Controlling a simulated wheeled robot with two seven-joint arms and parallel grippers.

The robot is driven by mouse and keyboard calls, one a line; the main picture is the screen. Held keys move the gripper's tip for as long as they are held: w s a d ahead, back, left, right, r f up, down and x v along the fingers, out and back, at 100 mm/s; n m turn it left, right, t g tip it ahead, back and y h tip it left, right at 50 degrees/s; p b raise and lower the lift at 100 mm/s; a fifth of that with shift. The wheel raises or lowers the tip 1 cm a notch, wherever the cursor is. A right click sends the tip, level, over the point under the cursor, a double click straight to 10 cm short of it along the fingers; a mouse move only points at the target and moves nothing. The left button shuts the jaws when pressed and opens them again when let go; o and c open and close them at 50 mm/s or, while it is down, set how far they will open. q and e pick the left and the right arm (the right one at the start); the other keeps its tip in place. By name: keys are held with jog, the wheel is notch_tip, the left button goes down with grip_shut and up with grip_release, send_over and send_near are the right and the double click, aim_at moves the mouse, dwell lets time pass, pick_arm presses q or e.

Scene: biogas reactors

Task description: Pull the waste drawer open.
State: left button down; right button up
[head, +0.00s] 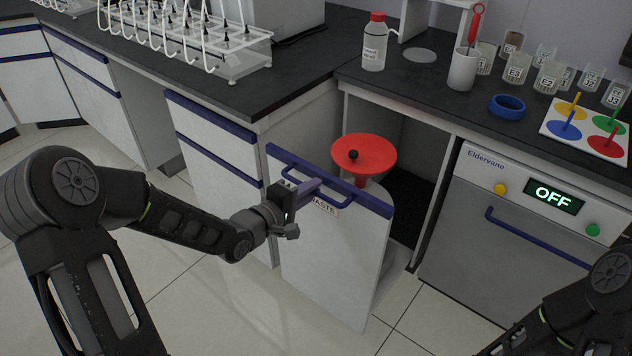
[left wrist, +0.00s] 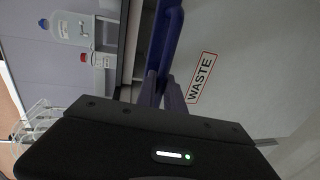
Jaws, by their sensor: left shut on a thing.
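The waste drawer (head: 330,255) has a white front with a blue top edge and a "WASTE" label, which also shows in the left wrist view (left wrist: 202,78). It stands pulled out from under the counter, and a red funnel (head: 377,154) on a container shows behind its front. Its blue bar handle (head: 345,201) also shows in the left wrist view (left wrist: 166,35). My left gripper (head: 308,190) is shut on the handle; its fingers (left wrist: 162,90) meet the bar in the left wrist view. Part of my right arm shows at the lower right of the head view, but its gripper is out of frame.
A grey appliance (head: 520,240) reading "OFF" stands right of the drawer. White cabinets (head: 215,150) stand to its left. The dark counter (head: 440,85) holds a red-capped bottle (head: 374,45), labelled beakers and a blue ring (head: 506,106). Tiled floor in front is clear.

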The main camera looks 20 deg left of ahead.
pick_arm(q)
jog(key=c, duration=1.5)
grip_release()
jog(key=shift+o, duration=0.2)
jog(key=p+v, duration=0.1)
jog(key=v, duration=0.7)
jog(key=shift+w, duration=0.1)
